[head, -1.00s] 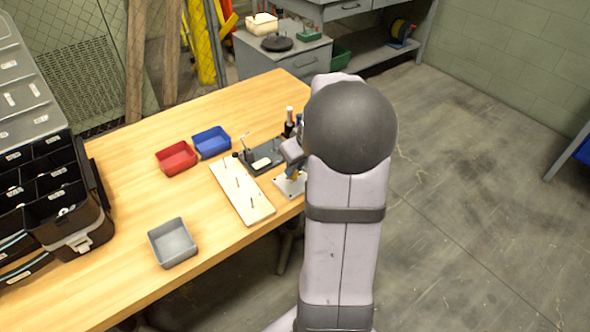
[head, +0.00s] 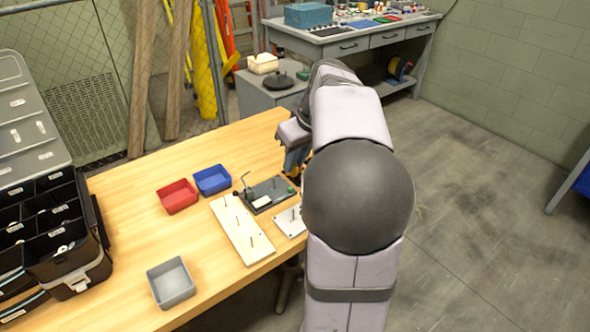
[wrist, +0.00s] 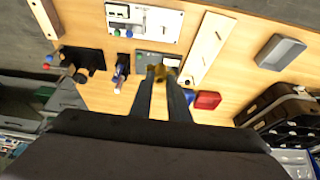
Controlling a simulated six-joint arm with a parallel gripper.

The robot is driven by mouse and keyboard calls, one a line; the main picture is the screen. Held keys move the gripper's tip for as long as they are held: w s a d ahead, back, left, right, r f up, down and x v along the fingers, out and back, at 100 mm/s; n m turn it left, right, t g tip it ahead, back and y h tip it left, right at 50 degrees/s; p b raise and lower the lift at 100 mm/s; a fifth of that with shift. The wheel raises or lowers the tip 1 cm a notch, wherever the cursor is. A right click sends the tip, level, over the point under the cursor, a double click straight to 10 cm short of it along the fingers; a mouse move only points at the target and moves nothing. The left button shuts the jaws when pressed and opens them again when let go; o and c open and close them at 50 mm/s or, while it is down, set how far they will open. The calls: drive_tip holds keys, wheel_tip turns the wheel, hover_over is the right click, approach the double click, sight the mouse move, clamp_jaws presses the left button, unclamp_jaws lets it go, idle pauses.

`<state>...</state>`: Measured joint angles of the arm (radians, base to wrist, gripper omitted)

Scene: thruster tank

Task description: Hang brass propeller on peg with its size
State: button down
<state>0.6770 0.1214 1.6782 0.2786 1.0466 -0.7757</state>
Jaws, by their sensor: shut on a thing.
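My gripper (wrist: 166,80) is shut on the brass propeller (wrist: 161,72), whose gold-coloured edge shows at the fingertips in the wrist view. Most of the propeller is hidden by the fingers, so its size cannot be read. A long pale board with upright pegs (head: 240,230) lies on the table in the head view, and also shows in the wrist view (wrist: 207,48), beside the propeller and apart from it. In the head view my arm hides the fingertips and the propeller.
A dark grey fixture plate (head: 268,193) and a white plate (head: 291,223) lie right of the board. A black organiser (head: 60,235) stands at the table's left side.

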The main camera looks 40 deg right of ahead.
drive_tip(key=shift+r, duration=0.25)
drive_tip(key=shift+r, duration=0.1)
drive_tip(key=shift+w+a+r+p, duration=0.15)
drive_tip(key=shift+a+r+p, duration=0.1)
drive_tip(key=shift+r+p, duration=0.45)
drive_tip(key=a+f+n+g+y+p, duration=0.4)
drive_tip(key=a+f+n+p, duration=0.5)
drive_tip(key=a+n+p, duration=0.4)
drive_tip(key=n+p, duration=0.3)
drive_tip(key=n, duration=0.2)
drive_tip(key=shift+s+f, duration=0.3)
drive_tip(key=shift+f, duration=0.05)
